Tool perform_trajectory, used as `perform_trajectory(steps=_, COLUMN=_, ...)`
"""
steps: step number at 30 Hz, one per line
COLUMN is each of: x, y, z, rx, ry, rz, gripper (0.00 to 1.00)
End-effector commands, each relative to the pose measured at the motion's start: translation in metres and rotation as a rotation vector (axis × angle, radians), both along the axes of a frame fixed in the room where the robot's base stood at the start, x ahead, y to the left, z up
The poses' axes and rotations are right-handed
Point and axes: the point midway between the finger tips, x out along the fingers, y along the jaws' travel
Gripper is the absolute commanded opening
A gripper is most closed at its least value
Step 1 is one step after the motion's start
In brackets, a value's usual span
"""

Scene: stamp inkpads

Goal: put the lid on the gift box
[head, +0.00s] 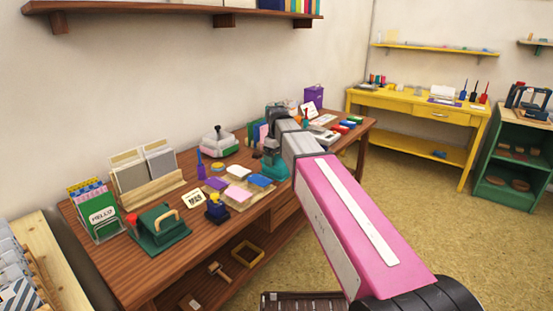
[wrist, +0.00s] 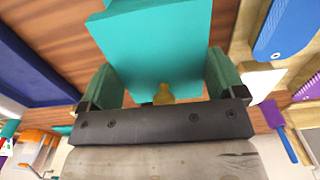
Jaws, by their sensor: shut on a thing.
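My gripper (wrist: 161,82) is shut on a teal block-like piece with a small gold knob, which appears to be the lid (wrist: 150,42). Its two green fingers press on opposite sides of the piece, and the knob sits between them near the dark palm. In the head view my gripper (head: 273,150) is over the table, right of the inkpad tray, with the teal piece (head: 274,169) low at its tips. I cannot tell whether it touches anything below. I cannot pick out the gift box for certain; my arm may hide it.
A wooden tray (head: 224,203) with coloured inkpads lies just left of my gripper. A dark blue thing (wrist: 28,68) is close at left in the wrist view.

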Motion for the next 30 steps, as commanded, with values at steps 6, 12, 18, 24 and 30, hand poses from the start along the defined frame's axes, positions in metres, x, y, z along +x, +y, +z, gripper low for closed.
perform_trajectory(steps=6, x=0.0, y=0.0, z=0.0, rx=0.0, ry=0.0, rz=0.0, gripper=0.66)
perform_trajectory(steps=12, x=0.0, y=0.0, z=-0.0013, rx=0.0, ry=0.0, rz=0.0, gripper=0.66)
perform_trajectory(steps=18, x=0.0, y=0.0, z=-0.0039, rx=0.0, ry=0.0, rz=0.0, gripper=0.66)
perform_trajectory(steps=24, x=0.0, y=0.0, z=-0.0052, rx=0.0, ry=0.0, rz=0.0, gripper=0.66)
perform_trajectory(steps=30, x=0.0, y=0.0, z=-0.0051, rx=0.0, ry=0.0, rz=0.0, gripper=0.66)
